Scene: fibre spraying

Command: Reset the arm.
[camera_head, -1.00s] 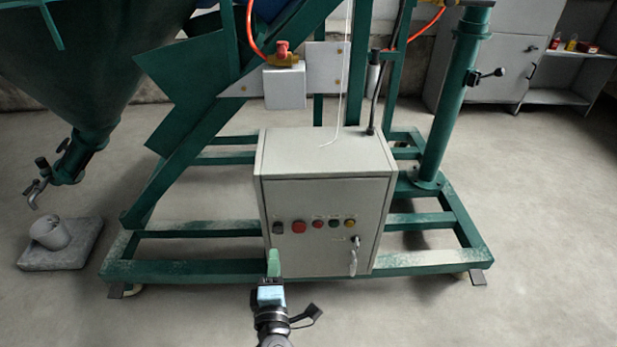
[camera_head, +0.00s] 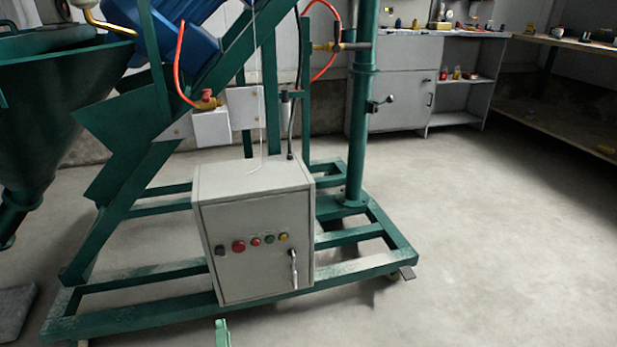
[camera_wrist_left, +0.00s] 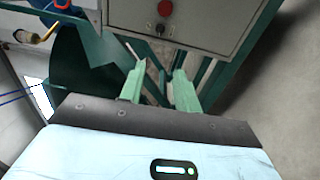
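My left gripper (camera_head: 222,333) shows only as a green fingertip at the bottom edge of the head view, in front of and below the control box. In the left wrist view my left gripper (camera_wrist_left: 160,72) has its two green fingers apart with nothing between them. The grey control box (camera_head: 250,240) stands on the green frame, with a row of buttons and a key-like handle on its front. Its lower front also shows in the left wrist view (camera_wrist_left: 190,22), with a red button and a black knob. My right gripper is in neither view.
The green machine frame (camera_head: 345,298) spreads over the floor around the box. A green hopper (camera_head: 45,120) stands at the left. A grey cabinet (camera_head: 400,85) and a shelf bench (camera_head: 560,130) are at the back right. The floor at the right is clear.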

